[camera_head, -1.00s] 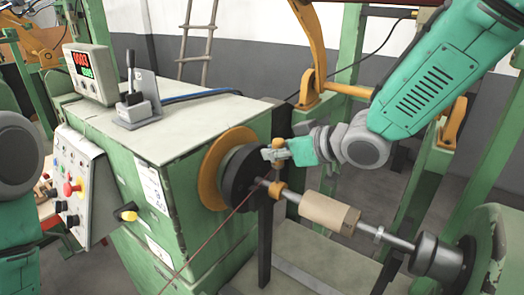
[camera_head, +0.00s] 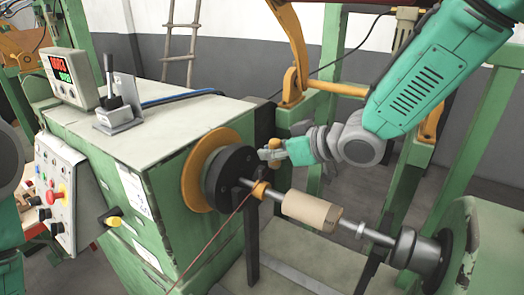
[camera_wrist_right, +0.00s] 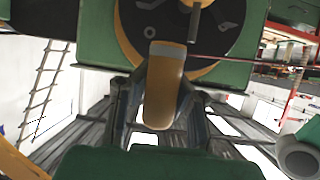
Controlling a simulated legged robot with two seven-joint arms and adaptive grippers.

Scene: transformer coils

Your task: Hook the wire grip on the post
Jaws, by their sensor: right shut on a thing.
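The wire grip, a small orange-tan handle (camera_head: 273,146), is in my right gripper (camera_head: 270,154), close to the black disc (camera_head: 232,176) of the winding machine. In the wrist view the rounded tan handle (camera_wrist_right: 163,95) sits between the fingers, in front of the disc face. A short grey rod (camera_wrist_right: 194,24) stands out near the disc beside the handle's upper end; I cannot tell for certain that it is the post. A thin reddish wire (camera_wrist_right: 250,58) runs in from the right toward the handle. In the head view the wire (camera_head: 215,238) rises from below toward the shaft. My left gripper is out of view.
A shaft with an orange collar (camera_head: 260,190) and a tan coil former (camera_head: 312,211) runs from the disc to a dark chuck (camera_head: 416,252). The green machine cabinet (camera_head: 150,165) carries a control panel (camera_head: 62,197), a lever (camera_head: 112,95) and a digital display (camera_head: 73,77).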

